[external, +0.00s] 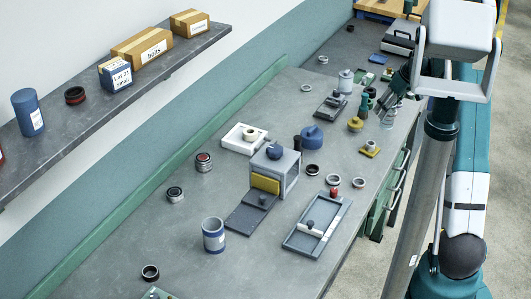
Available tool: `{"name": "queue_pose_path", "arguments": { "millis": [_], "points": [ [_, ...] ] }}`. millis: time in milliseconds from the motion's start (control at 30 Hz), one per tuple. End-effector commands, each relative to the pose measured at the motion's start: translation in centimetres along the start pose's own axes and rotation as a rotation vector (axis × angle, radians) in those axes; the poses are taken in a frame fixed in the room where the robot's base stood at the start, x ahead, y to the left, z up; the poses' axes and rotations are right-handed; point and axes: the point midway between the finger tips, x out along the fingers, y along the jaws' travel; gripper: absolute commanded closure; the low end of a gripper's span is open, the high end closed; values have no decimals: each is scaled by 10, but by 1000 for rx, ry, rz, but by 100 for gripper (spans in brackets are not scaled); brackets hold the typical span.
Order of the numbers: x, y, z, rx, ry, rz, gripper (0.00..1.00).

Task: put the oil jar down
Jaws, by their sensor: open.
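My gripper (383,106) is open at the right side of the bench, angled down and to the left. A dark green bottle-like jar (367,101) stands just left of the fingertips. A pale cylinder (389,118) shows just below the fingers; whether they touch it I cannot tell. No jar carries a readable oil label, so I cannot tell which one is the oil jar. A grey lidded jar (345,81) stands farther back, and a grey jar with a blue band (213,236) stands at the front, both upright and away from my gripper.
A grey box machine (288,178) with a blue knob and yellow panel stands mid-bench. A shallow tray (299,240) lies to its right. Yellow parts (355,124) and a blue pot (312,138) are near my gripper. Several rings are scattered. The bench front left (110,255) is mostly clear.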

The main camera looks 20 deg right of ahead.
Motion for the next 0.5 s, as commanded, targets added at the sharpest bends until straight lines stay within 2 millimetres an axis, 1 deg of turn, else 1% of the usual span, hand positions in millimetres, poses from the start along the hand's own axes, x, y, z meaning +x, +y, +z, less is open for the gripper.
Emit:
{"name": "queue_pose_path", "arguments": {
  "millis": [33, 200, 400, 500],
  "points": [
    [-8, 0, 0, 0, 0, 0, 53],
    [-32, 0, 0, 1, 0, 0, 53],
    [-58, 0, 1, 2, 0, 0, 53],
    [-68, 0, 1, 2, 0, 0, 53]
  ]
}}
